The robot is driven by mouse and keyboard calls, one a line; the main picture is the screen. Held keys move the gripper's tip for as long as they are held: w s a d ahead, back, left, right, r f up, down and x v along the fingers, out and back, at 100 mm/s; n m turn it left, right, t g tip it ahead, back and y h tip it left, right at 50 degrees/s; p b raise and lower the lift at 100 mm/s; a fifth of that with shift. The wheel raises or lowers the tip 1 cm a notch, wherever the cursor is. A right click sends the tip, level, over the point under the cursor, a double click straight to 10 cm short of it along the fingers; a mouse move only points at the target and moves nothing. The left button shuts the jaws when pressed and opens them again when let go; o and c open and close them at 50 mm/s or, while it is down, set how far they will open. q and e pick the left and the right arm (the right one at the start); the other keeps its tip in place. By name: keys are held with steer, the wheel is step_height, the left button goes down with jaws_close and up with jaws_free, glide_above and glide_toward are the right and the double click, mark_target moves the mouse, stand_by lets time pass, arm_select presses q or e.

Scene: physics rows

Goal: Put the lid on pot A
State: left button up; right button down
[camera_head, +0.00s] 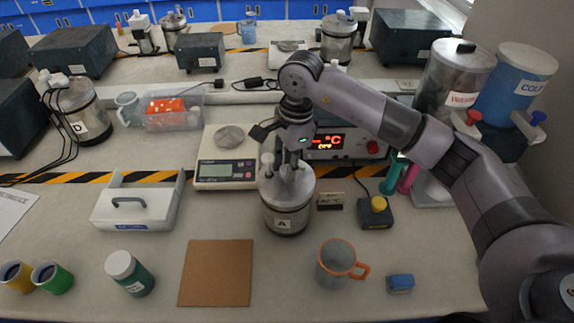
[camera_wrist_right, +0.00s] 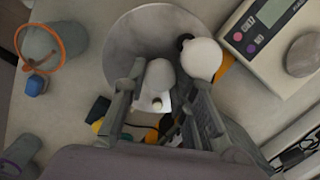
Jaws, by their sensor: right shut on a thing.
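Pot A (camera_head: 285,219) is a metal pot with an "A" label, upright in the middle of the bench. My right gripper (camera_head: 289,172) is directly above it, pointing down. In the right wrist view my right gripper (camera_wrist_right: 163,93) is shut on the pale knob (camera_wrist_right: 160,74) of the grey round lid (camera_wrist_right: 133,38). In the head view the lid (camera_head: 301,184) is at the pot's top. Whether it rests fully on the rim cannot be told. A white rounded piece (camera_head: 267,158) stands at the pot's top left, beside the fingers. My left gripper is not in view.
A scale (camera_head: 226,172) with a grey disc stands left of the pot, a heater with a red display (camera_head: 345,143) behind it. A jug (camera_head: 337,263), a yellow-button box (camera_head: 376,212) and a brown mat (camera_head: 216,273) are nearby. A white caddy (camera_head: 136,208) is farther left.

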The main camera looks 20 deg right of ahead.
stand_by(0.4)
steer(key=c, duration=1.2)
jaws_free()
steer(key=shift+c, duration=0.2)
steer(key=shift+r+p, duration=1.9)
steer(key=shift+r, duration=2.1)
steer(key=shift+f, duration=0.1)
